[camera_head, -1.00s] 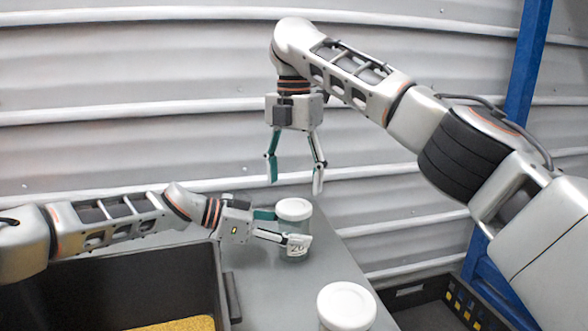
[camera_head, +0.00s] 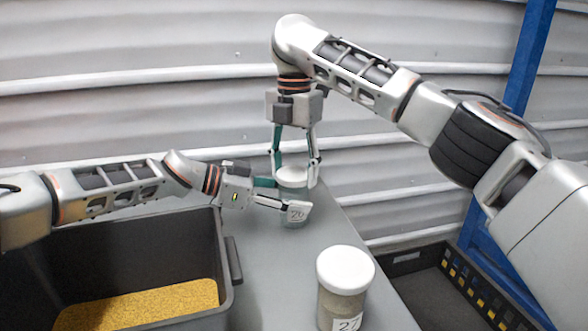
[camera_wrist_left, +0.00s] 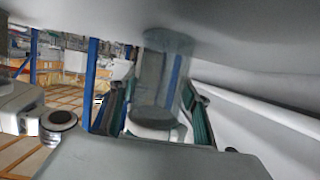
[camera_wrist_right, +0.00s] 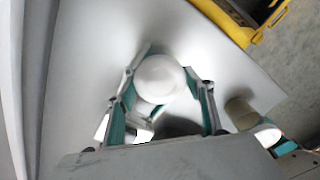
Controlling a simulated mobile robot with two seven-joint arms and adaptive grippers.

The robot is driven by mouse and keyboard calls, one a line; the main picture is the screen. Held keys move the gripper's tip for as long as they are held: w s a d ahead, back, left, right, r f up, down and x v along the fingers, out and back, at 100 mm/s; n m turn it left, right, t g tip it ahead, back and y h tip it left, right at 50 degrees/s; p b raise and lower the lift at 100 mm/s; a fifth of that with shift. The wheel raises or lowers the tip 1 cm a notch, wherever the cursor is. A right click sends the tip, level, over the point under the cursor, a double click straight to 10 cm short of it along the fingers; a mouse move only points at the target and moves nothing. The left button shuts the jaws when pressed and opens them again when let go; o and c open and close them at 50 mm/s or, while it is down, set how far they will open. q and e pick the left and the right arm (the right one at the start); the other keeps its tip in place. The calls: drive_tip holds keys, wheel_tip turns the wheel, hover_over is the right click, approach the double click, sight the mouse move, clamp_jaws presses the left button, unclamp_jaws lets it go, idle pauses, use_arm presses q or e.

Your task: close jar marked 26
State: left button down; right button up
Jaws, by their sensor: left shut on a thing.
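The clear jar (camera_head: 292,216) with label 26 stands upright on the grey table. A white lid (camera_head: 292,178) sits at its top; I cannot tell whether it is screwed down. My left gripper (camera_head: 292,204) is shut on the jar's body from the left, below the lid. In the left wrist view the clear jar (camera_wrist_left: 168,68) shows between the fingers. My right gripper (camera_head: 295,177) points down from above, its fingers on either side of the lid. In the right wrist view the round white lid (camera_wrist_right: 160,77) lies between the fingers, which look open.
A second jar (camera_head: 340,305), marked 27, with a white lid and grainy contents stands nearer on the table. A dark bin (camera_head: 234,262) with yellow grains is at the left. A dark crate (camera_head: 405,258) is at the lower right. A corrugated wall rises behind.

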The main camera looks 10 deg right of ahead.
drive_tip(key=m, duration=0.8)
drive_tip(key=o, duration=1.3)
drive_tip(key=shift+r, duration=3.75)
use_arm(q)
drive_tip(key=c, duration=1)
unclamp_jaws()
